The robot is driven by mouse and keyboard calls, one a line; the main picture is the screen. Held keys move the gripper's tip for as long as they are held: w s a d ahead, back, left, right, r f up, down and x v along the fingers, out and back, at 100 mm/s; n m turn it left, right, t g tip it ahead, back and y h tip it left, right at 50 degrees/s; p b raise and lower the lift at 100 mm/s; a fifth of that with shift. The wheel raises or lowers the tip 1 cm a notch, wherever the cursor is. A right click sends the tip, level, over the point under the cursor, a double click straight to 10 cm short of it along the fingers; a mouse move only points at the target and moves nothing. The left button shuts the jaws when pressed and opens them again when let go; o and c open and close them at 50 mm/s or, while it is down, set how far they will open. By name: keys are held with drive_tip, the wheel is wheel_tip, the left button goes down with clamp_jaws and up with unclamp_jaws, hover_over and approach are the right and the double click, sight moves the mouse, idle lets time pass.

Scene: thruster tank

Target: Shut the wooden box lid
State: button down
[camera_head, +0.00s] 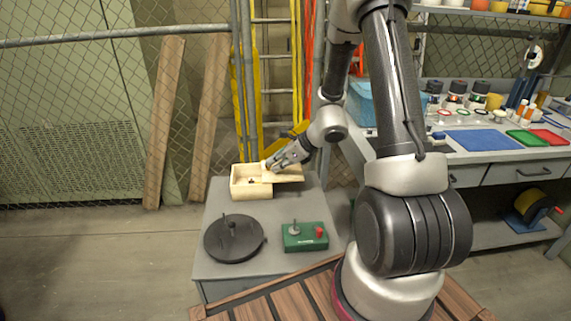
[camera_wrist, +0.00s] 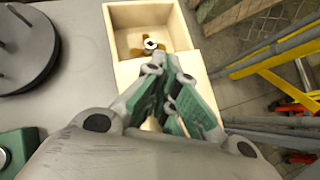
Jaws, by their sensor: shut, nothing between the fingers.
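The wooden box (camera_head: 251,190) stands at the back of the grey table. Its left part is uncovered, and its pale lid (camera_head: 289,174) lies to the right, reaching past the box's right side. In the wrist view the open box (camera_wrist: 113,42) shows a small brass-coloured item with a round light top (camera_wrist: 151,45) inside. The lid (camera_wrist: 190,66) is partly hidden behind my fingers. My gripper (camera_head: 268,166) is shut and empty, its tips at the lid's left part near the opening. It also shows in the wrist view (camera_wrist: 165,64). I cannot tell whether the tips touch the lid.
A chain-link fence (camera_head: 110,120) and ladder stand behind. A workbench (camera_head: 480,150) with trays is at right.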

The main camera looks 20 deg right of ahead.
drive_tip(key=w+a, duration=0.1)
drive_tip(key=a, duration=0.2)
drive_tip(key=w+a, duration=0.1)
drive_tip(key=a, duration=0.2)
drive_tip(key=w+a, duration=0.1)
drive_tip(key=a, duration=0.2)
drive_tip(key=shift+s, duration=0.1)
